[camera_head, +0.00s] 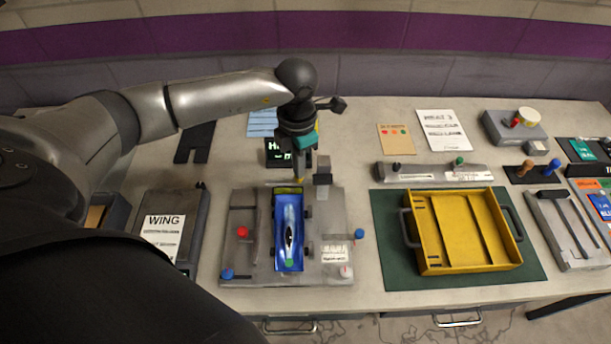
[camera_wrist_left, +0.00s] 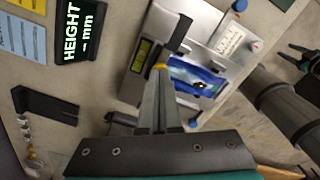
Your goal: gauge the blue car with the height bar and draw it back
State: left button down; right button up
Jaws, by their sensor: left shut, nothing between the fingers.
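The blue car (camera_head: 289,232) sits on a grey fixture plate (camera_head: 232,272), lengthwise toward me; it also shows in part in the left wrist view (camera_wrist_left: 196,76). A dark bar on a grey post (camera_head: 322,172) stands at the plate's far end, beside the car; the left wrist view shows the dark bar (camera_wrist_left: 182,34) too. My left gripper (camera_head: 299,180) points down at the car's far end; its fingers are shut and empty, near a small greenish display (camera_wrist_left: 142,55). Fingertip contact is unclear. What looks like my right gripper (camera_wrist_left: 303,60) is partly in the left wrist view, its jaws unclear.
A black HEIGHT mm screen (camera_head: 278,153) stands behind the plate, its reading hidden in part by my gripper. A yellow tray (camera_head: 462,269) lies on a green mat (camera_head: 400,281) to the right. A WING card (camera_head: 163,237) lies at left. Red and blue knobs stand on the plate.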

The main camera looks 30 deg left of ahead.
pick_arm(q)
jog(key=shift+f+b, duration=1.7)
jog(key=shift+f, duration=0.4)
dwell(0.6)
jog(key=shift+r, duration=0.1)
dwell(0.7)
jog(key=shift+r+p, duration=3)
jog(key=shift+r, duration=1)
